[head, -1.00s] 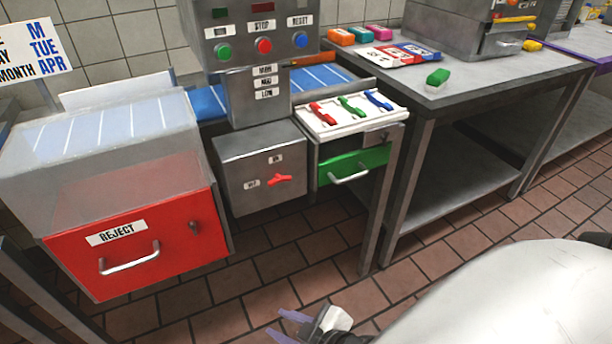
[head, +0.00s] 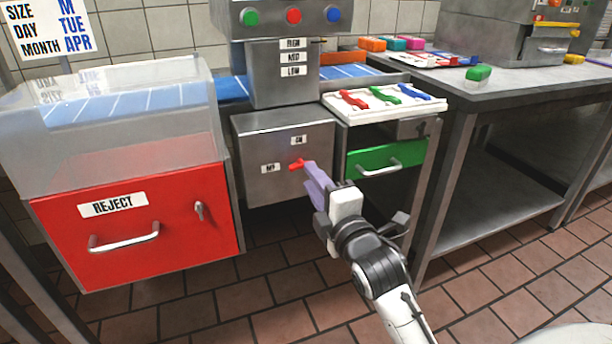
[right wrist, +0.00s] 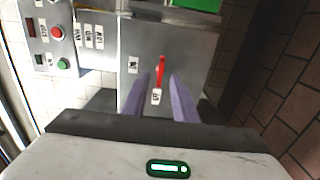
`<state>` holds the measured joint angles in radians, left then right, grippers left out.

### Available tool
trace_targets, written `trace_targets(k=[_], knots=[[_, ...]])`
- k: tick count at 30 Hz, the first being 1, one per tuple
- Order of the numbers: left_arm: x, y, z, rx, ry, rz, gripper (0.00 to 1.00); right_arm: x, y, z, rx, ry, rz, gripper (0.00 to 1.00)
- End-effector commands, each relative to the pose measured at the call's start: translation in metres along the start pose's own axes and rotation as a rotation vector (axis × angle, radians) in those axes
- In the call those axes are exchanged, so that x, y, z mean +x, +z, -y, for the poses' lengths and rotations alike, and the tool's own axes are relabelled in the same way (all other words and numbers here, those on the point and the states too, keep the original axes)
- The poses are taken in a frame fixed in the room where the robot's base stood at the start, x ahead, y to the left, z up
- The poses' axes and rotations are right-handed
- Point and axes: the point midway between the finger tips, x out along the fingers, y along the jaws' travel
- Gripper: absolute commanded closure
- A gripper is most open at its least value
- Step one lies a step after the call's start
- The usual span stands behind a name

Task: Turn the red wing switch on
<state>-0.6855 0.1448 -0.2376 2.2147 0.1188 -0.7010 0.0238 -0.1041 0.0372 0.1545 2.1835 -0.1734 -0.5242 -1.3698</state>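The red wing switch (head: 297,164) is on the front of a grey metal box (head: 255,160), with a label above it and another to its left. In the right wrist view, the switch (right wrist: 160,72) lies lengthwise between my right gripper's fingers, one end towards the lower label (right wrist: 155,97). My right gripper (head: 313,180) has purple fingers and is at the box front, just right of and below the switch in the head view. In the right wrist view, the gripper (right wrist: 160,88) is open, with gaps on both sides of the switch. My left gripper is not in view.
A red REJECT drawer (head: 135,228) with a clear cover above is at the left. A green drawer (head: 386,156) with a protruding handle is close right of the switch box, under a white tray (head: 434,104) of coloured clips. Open tiled floor lies below.

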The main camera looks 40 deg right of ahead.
Motion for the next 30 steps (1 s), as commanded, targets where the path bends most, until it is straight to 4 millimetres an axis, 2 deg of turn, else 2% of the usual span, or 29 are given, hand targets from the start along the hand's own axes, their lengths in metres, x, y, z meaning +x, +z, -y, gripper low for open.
trace_targets(k=[3, 9, 19, 24, 30], knots=[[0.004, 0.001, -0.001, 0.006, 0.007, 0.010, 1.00, 0.020, 0.000, 0.001, 0.001, 0.000, 0.000, 0.73], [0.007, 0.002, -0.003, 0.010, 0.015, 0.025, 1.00, 0.039, 0.000, 0.002, 0.001, -0.002, 0.000, 0.73], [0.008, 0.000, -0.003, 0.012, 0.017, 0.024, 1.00, 0.043, 0.000, 0.001, 0.001, -0.002, -0.001, 0.73], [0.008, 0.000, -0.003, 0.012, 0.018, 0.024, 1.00, 0.042, 0.000, 0.001, 0.001, -0.002, -0.001, 1.00], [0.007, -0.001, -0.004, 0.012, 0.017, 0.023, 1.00, 0.042, 0.000, 0.001, 0.006, -0.003, -0.001, 1.00]])
